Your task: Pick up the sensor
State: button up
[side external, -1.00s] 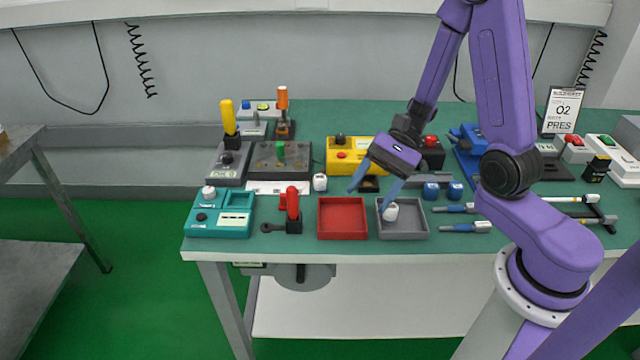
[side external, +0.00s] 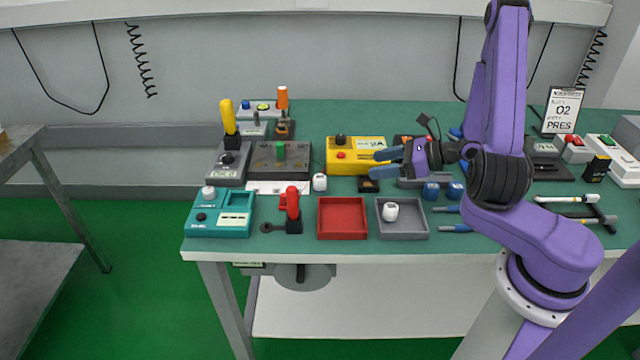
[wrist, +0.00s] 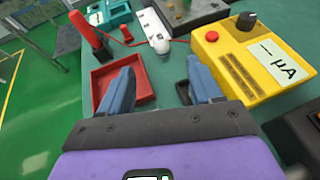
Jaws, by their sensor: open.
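No label marks the sensor; two small white pieces could be it. One white piece (side external: 390,211) lies in the grey tray (side external: 417,235). The other white piece (side external: 320,182) stands on the table left of the yellow box's front corner; in the wrist view it (wrist: 161,45) appears between and beyond my fingertips. My gripper (side external: 376,163) is open, with blue fingers pointing left in front of the yellow box. It also shows in the wrist view (wrist: 161,60), with nothing held between the fingers.
The red tray (side external: 342,236) is empty, left of the grey tray. The yellow box (side external: 350,168) stands close by my fingers, with a small black block (side external: 368,185) in front. Two blue pieces (side external: 431,190) sit to the right. A red-handled part (side external: 292,205) and teal box (side external: 215,228) stand left.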

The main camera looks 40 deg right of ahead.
send_near(320, 177)
jog(key=x, duration=0.5)
jog(key=shift+w+r, duration=0.25)
jog(key=shift+f+x, duration=0.15)
jog(key=shift+x, duration=1.15)
jog(key=shift+f+x, duration=0.15)
jog(key=shift+x, duration=1.2)
jog(key=shift+s, duration=0.15)
jog(key=c, duration=1)
